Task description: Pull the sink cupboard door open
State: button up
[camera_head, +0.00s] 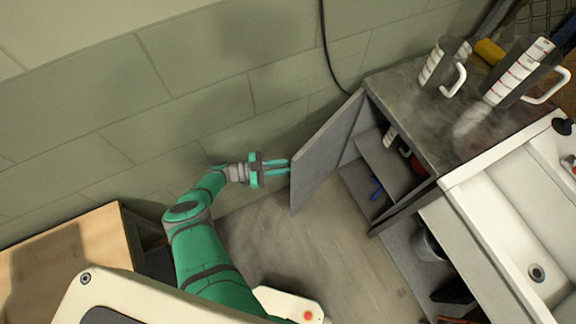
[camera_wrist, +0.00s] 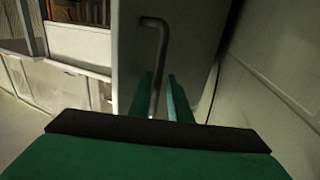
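The grey cupboard door (camera_head: 322,156) stands swung well out from the front of the cupboard, hinged at its far side. In the wrist view the door (camera_wrist: 190,35) shows its outer face with a vertical bar handle (camera_wrist: 161,55). My gripper (camera_head: 288,167) is at that outer face, reaching in from the left. Its two teal fingers (camera_wrist: 162,100) lie close on either side of the handle's lower part and look shut on it. Exact finger contact is hard to see. The handle is not clearly visible in the head view.
The open cupboard shows shelves (camera_head: 385,165) with small items. A grey counter (camera_head: 415,110) holds white-handled jugs, beside a white sink (camera_head: 530,215). A tiled wall (camera_head: 200,80) runs behind my arm. A wooden bench (camera_head: 60,250) stands left. The floor (camera_head: 320,245) before the door is clear.

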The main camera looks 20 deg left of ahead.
jog(key=shift+a, duration=0.1)
jog(key=s+d+r, duration=0.3)
jog(key=s+r, duration=1)
jog(key=shift+s+d, duration=0.15)
jog(key=shift+s, duration=0.15)
dwell(0.5)
jog(key=shift+c, duration=0.3)
grip_shut()
